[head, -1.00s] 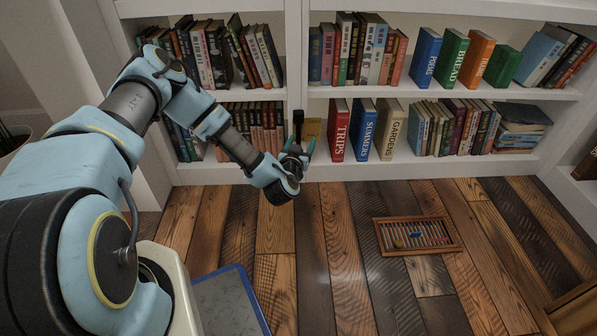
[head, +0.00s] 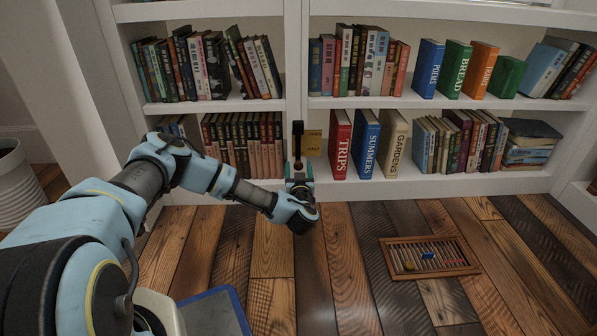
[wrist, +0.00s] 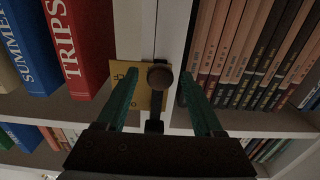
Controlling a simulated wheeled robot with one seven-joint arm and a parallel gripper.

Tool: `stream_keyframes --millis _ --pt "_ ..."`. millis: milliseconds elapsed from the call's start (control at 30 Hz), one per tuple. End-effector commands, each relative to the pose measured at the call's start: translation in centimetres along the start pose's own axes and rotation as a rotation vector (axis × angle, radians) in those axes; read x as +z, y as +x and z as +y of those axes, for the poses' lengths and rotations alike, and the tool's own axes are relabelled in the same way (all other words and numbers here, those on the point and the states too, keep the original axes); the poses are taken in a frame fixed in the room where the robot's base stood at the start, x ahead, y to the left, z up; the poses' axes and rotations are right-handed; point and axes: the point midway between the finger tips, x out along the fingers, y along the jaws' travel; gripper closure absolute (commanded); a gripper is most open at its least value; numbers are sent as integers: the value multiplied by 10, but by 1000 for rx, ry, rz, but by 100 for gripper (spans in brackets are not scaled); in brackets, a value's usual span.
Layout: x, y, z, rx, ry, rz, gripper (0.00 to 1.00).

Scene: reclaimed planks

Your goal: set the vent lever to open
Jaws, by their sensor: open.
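The vent lever (head: 298,140) is a dark upright handle at the shelf's middle divider. My gripper (head: 299,172) is open, just below the lever in the head view. In the wrist view its green fingers (wrist: 159,84) lie either side of the knob, apart from it; depth is unclear.
Books stand close on both sides, including the red TRIPS book (head: 339,145) and a brown row (head: 243,145). A wooden floor grille (head: 430,270) holds small coloured pieces. A blue-edged grey mat (head: 215,315) lies in front. The plank floor between is mostly clear.

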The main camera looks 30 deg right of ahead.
Motion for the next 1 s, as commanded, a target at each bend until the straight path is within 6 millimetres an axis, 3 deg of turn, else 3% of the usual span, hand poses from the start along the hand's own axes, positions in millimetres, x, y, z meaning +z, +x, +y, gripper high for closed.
stream_keyframes --millis 167,467,1000 --pt "1 14 0 1 0 0 32" --pt "0 16 0 1 0 -1 32" --pt "0 15 0 1 0 -1 91"
